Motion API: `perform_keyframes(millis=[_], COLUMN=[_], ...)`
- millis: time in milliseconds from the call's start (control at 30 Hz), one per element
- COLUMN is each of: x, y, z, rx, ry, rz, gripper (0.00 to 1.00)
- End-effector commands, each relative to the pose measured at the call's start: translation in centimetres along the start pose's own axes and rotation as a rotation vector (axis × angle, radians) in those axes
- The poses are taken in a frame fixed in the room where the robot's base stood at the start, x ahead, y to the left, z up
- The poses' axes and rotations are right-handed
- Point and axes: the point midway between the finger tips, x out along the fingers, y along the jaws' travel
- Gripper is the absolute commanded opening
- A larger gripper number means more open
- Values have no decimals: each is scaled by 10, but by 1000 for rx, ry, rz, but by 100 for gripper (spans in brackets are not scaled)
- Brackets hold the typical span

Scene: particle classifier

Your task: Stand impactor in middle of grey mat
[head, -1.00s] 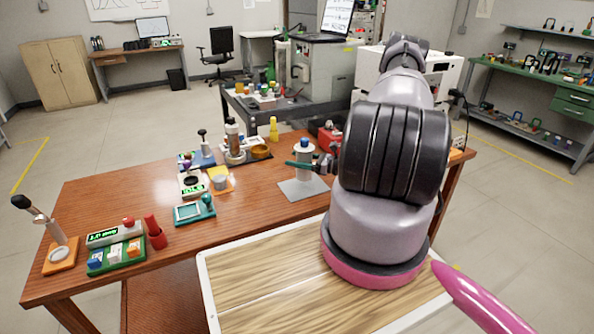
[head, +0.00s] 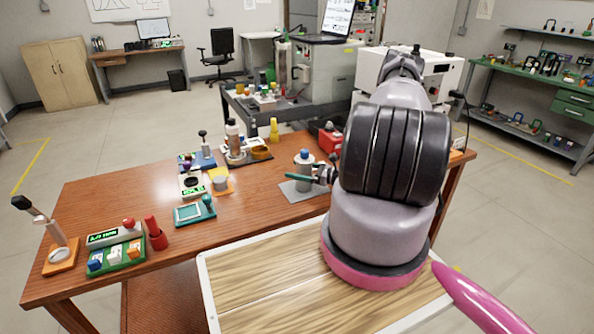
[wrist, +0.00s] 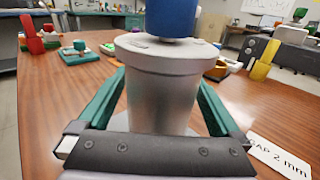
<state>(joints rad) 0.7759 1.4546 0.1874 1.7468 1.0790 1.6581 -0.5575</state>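The impactor (head: 304,171) is a grey cylinder with a wider rim and a blue top. My gripper (head: 304,178) is shut on the impactor's body from the right, with teal fingers on either side. In the wrist view the impactor (wrist: 160,88) stands between both fingers, its rim above them and its blue top cut off by the frame. Its base is hidden behind the gripper bar.
A teal device (head: 195,212) and orange-pad item (head: 220,182) lie left of the mat. A red box (head: 330,140) and yellow bottle (head: 274,130) stand behind. A "GAP 2 mm" card (wrist: 278,158) is at right in the wrist view.

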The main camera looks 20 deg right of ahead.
Motion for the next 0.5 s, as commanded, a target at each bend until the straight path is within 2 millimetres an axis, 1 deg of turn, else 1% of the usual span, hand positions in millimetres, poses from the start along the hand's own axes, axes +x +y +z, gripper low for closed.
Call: perform_keyframes(millis=[67,167,267,500], x=[0,-13,-32,-84], y=[0,-1,-1,-1], z=[3,2,2,2], rx=[0,0,1,0], ry=[0,1,1,0], rz=[0,-3,-5,-5], gripper=[100,100,100,100])
